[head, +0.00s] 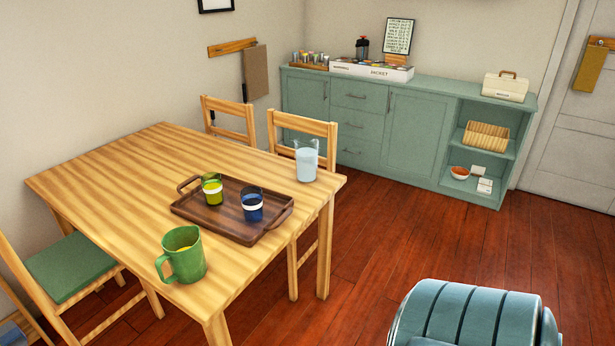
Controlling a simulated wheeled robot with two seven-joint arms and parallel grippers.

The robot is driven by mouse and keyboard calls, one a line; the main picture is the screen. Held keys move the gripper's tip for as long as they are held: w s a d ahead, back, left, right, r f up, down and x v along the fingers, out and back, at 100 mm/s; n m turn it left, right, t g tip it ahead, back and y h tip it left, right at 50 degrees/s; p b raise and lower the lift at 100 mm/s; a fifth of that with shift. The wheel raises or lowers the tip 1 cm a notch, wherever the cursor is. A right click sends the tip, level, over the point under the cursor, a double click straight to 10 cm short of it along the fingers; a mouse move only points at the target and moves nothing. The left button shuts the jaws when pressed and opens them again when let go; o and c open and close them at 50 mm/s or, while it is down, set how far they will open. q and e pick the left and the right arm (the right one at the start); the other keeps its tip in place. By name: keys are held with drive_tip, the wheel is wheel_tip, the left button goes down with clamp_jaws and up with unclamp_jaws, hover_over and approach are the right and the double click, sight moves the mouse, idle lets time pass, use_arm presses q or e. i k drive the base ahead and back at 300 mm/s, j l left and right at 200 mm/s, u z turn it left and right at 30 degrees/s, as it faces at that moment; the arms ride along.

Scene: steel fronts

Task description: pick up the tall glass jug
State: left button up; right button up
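The tall glass jug (306,161) is clear and holds something pale up to part of its height. It stands upright on the wooden table (120,178), close to the far right corner, just beyond the tray. A green jug or large mug (186,262) with a handle on its left stands at the table's near edge. Neither of my grippers is in view.
A brown tray (193,214) with a yellow-green cup (212,190) and a blue cup (252,206) sits near the glass jug. Chairs (300,127) stand against the table. A blue-grey ribbed, rounded thing (470,315) is at bottom right. Red wooden floor (380,235) is clear between.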

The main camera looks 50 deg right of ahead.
sight(306, 148)
drive_tip(key=i+j, duration=0.1)
drive_tip(key=i, duration=0.4)
drive_tip(key=z, duration=1.95)
